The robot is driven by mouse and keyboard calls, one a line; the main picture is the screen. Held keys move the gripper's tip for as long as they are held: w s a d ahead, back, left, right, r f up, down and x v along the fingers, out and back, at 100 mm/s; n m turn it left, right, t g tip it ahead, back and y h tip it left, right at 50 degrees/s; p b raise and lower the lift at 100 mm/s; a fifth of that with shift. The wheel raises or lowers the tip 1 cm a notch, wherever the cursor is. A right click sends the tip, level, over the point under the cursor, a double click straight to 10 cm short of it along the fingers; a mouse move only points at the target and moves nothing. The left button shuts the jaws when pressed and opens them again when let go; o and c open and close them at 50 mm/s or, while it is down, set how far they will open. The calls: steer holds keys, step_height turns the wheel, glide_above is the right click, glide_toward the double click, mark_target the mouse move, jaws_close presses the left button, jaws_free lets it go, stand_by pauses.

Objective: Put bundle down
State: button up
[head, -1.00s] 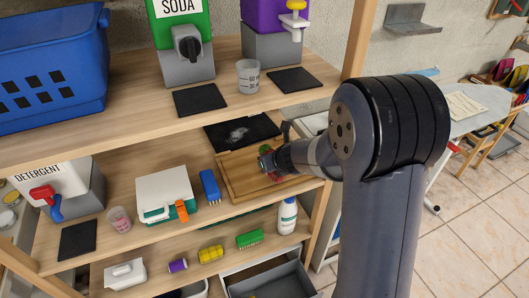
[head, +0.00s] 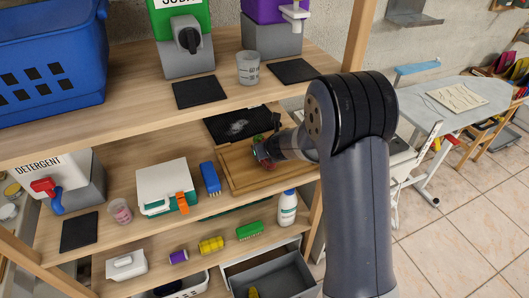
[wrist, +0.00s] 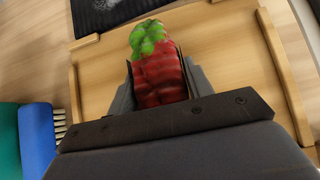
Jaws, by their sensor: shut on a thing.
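The bundle (wrist: 158,72) is red with a bright green end. In the wrist view it sits between the two jaws of my gripper (wrist: 160,80), which are shut on it. In the head view my gripper (head: 264,152) reaches over the wooden tray (head: 236,182) on the middle shelf, and only a little of the bundle (head: 258,139) shows. The tray also fills much of the wrist view (wrist: 100,75). I cannot tell whether the bundle touches the tray.
A black mat (head: 222,128) lies behind the tray. A blue brush (head: 210,178) and a white-and-green case (head: 166,186) stand to its left. The upper shelf (head: 130,119) hangs close above. A white bottle (head: 288,207) and an open grey drawer (head: 275,280) are below.

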steer(key=shift+r, duration=0.1)
steer(key=shift+f, duration=0.2)
steer(key=o, duration=1.1)
steer(key=shift+r, duration=0.25)
steer(key=p+v, duration=0.3)
steer(key=v, duration=0.9)
steer(key=shift+s+a, duration=0.1)
